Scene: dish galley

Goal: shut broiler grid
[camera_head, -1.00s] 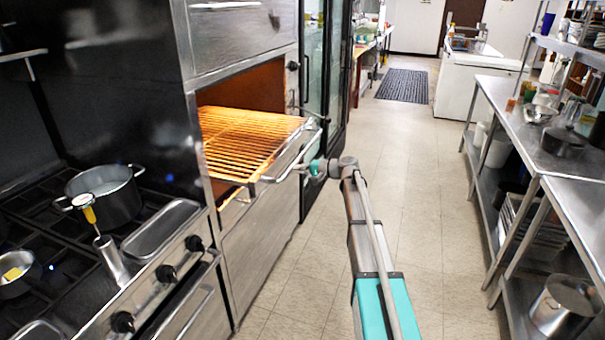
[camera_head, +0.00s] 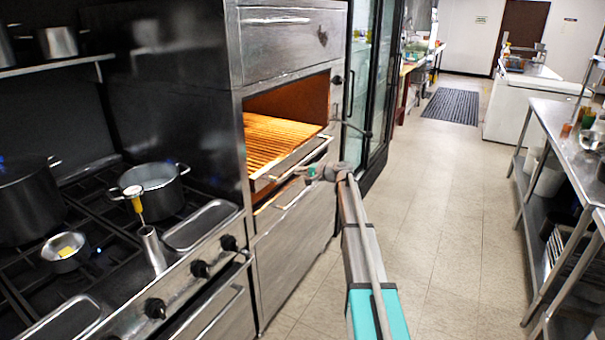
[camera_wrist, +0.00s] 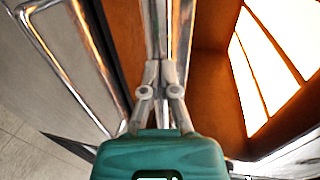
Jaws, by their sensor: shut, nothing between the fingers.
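The broiler grid (camera_head: 277,141) is a glowing orange rack inside the broiler opening in the head view. Its metal front edge (camera_head: 290,163) sits about at the opening's face. My gripper (camera_head: 305,172) is at the front of the grid, by its right half. In the wrist view my gripper (camera_wrist: 160,72) has its fingers together, against or very close to a metal bar (camera_wrist: 157,35). Exact contact cannot be told.
The stove (camera_head: 100,250) with several pots and a front row of knobs stands left of the broiler. Glass-door cabinets (camera_head: 372,90) stand beyond it. A steel shelf table (camera_head: 560,115) is at the right. The tiled floor (camera_head: 450,200) between is clear.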

